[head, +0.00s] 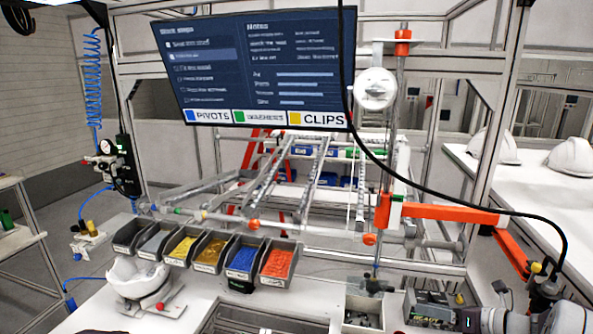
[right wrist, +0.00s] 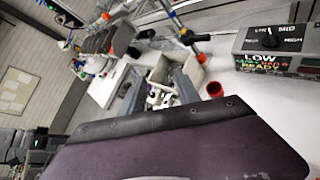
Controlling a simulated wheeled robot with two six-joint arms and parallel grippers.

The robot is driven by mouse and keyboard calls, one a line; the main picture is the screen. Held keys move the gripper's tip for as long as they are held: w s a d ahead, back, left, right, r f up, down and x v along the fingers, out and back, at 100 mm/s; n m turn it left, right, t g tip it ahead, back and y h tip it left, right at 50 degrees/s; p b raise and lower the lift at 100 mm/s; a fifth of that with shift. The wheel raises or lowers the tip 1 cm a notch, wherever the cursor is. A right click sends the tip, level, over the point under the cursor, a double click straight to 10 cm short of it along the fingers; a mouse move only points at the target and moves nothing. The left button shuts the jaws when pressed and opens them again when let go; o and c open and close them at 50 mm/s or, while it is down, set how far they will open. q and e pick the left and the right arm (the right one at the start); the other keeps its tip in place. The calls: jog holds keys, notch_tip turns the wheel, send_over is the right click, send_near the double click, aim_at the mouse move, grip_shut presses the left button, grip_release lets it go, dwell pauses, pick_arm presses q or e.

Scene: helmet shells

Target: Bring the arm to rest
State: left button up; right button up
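My right gripper (head: 488,318) is at the bottom right of the head view, beside the control box, and partly cut off by the frame edge. In the right wrist view its two grey fingers (right wrist: 158,82) stand apart with nothing held between them. A small bin of parts shows beyond them. A dark purple-black surface fills the lower part of that view; I cannot tell what it is. My left gripper is not in view. In the head view, a white helmet shell (head: 138,277) sits in a holder on the bench at the left.
Several parts bins (head: 207,250) stand in a row behind the shell. A small parts bin (head: 364,308) is left of the control box (head: 430,307), which also shows in the wrist view (right wrist: 280,52). An orange arm (head: 450,213) spans the right. White shells (head: 572,157) lie on the right-hand table.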

jog(key=w+a+n+g+y+b, duration=0.2)
jog(key=a+n+g+b, duration=0.15)
jog(key=a, duration=1.05)
jog(key=s+a+f+n+g+b, duration=0.2)
jog(key=s+a+f+n+b, duration=0.15)
jog(key=s+a, duration=0.3)
jog(key=s+a+f+n+g+h+b, duration=0.3)
jog(key=s+a+f+n+g+h, duration=0.15)
jog(key=s+f+n, duration=0.45)
jog(key=s+d+f+n+t+h, duration=0.1)
jog(key=s+d+f+n+h, duration=0.4)
jog(key=n, duration=1.2)
jog(key=s+d+f, duration=0.1)
jog(key=s+d, duration=0.1)
jog(key=shift+s+d+f+n, duration=0.2)
jog(key=shift+s+d+n, duration=0.1)
jog(key=shift+d, duration=0.1)
